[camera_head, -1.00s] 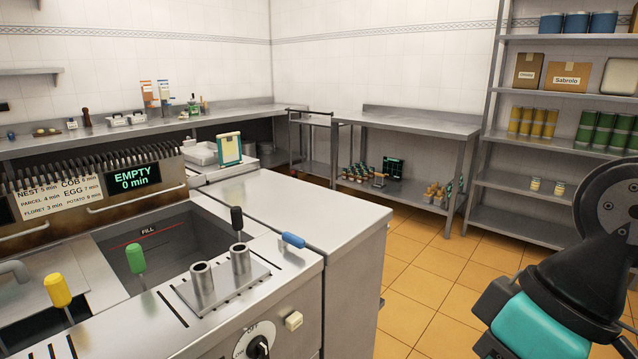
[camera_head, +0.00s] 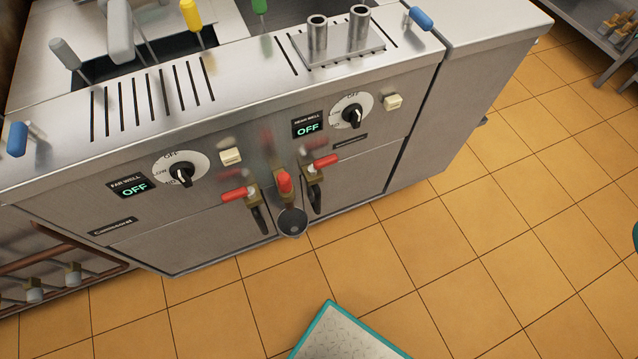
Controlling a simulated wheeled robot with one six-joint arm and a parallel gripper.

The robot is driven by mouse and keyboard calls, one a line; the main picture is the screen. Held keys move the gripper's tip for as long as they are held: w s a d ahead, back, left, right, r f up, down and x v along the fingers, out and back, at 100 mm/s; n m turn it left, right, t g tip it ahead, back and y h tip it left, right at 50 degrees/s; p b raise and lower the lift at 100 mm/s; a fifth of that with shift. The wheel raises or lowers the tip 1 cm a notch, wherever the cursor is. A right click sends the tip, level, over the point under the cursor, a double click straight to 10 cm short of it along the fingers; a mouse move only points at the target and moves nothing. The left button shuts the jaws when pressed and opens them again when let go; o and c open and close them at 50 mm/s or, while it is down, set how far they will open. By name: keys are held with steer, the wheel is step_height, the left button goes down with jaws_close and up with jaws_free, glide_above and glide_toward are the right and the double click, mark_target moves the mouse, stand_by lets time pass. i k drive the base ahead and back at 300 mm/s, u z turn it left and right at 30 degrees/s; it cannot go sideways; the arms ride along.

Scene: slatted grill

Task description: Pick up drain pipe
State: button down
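No part is labelled as the drain pipe. A grey round pipe end (camera_head: 292,222) sticks out low on the front of the steel cooker (camera_head: 225,215), below the red-handled valves (camera_head: 284,182). Two short upright steel tubes (camera_head: 317,42) stand on a plate on the cooker top. I cannot tell which of these is the drain pipe. My gripper is out of view.
The cooker front carries two black knobs (camera_head: 183,176) and two OFF displays (camera_head: 307,127). Blue, yellow and green handles rise along its top. The tiled floor (camera_head: 430,265) before it is largely clear. A steel shelf (camera_head: 592,35) stands at the upper right.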

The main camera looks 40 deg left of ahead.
mark_target(285, 186)
steer(key=z, duration=1.9)
steer(key=k, duration=0.2)
steer(key=u, duration=3.35)
